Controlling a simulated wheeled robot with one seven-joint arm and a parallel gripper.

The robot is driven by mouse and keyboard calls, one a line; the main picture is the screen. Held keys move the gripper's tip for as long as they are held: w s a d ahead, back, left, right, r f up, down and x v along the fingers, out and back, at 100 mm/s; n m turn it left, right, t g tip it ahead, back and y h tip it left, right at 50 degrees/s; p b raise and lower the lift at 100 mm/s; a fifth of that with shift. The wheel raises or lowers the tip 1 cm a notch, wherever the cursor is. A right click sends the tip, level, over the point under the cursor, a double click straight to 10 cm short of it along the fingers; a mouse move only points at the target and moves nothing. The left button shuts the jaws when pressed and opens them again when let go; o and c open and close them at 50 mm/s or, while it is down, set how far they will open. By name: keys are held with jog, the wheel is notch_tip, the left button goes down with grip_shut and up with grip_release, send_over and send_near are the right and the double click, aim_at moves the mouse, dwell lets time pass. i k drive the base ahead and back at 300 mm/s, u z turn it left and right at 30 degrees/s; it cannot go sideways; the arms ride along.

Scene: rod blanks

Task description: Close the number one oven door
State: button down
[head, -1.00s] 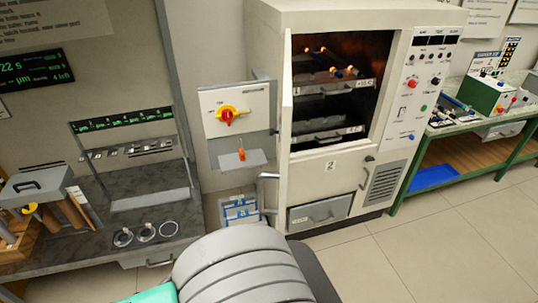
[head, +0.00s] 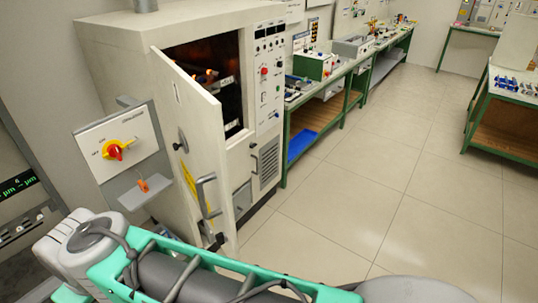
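A cream oven (head: 125,75) stands at left centre in the head view. Its door (head: 190,110) stands partly open, swung out toward me, with its outer face and a grey bar handle (head: 206,195) showing. Part of the dark chamber (head: 232,75) shows beyond the door, with glowing orange spots and rods inside. In the earlier frame this oven carries a plate reading 2; I see no such plate now. No oven marked one can be made out. My arm crosses the bottom of the view, and my gripper is not visible.
A switch box (head: 118,150) with a red and yellow knob is on the left beside the door. A green-framed bench (head: 345,75) runs right of the oven. The tiled floor (head: 400,190) is clear at centre right.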

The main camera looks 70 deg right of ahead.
aim_at(204, 170)
jog(key=z, duration=1.45)
jog(key=k, duration=1.3)
jog(key=u, duration=0.7)
jog(key=i, duration=0.55)
jog(key=u, duration=0.55)
jog(key=i, duration=0.85)
jog(key=z, duration=0.45)
